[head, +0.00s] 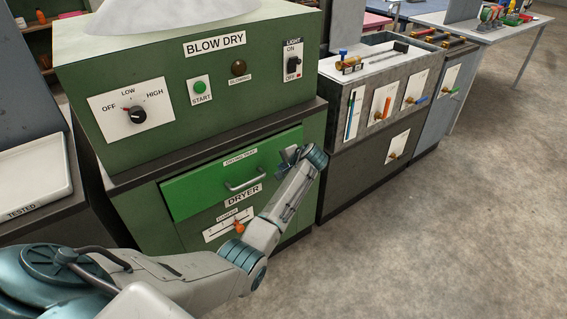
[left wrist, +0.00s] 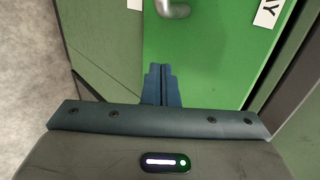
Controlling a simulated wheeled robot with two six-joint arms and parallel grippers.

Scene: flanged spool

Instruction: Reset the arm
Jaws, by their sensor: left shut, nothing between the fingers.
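My left arm reaches in from the left, and its gripper (head: 287,155) is in front of the right part of the green dryer drawer (head: 205,187). In the left wrist view the two blue fingers (left wrist: 161,78) are together with nothing between them. The drawer's metal handle (head: 245,182) is to the left of the gripper in the head view, and it also shows at the top of the left wrist view (left wrist: 173,8). The fingers are apart from the handle. My right gripper is not in view.
The green blow-dry cabinet (head: 225,75) has a knob (head: 135,115), a green start button (head: 199,87) and a light switch (head: 293,63). An orange damper slider (head: 239,226) is below the drawer. A grey bench (head: 345,100) stands to the right. The floor (head: 460,220) at right is clear.

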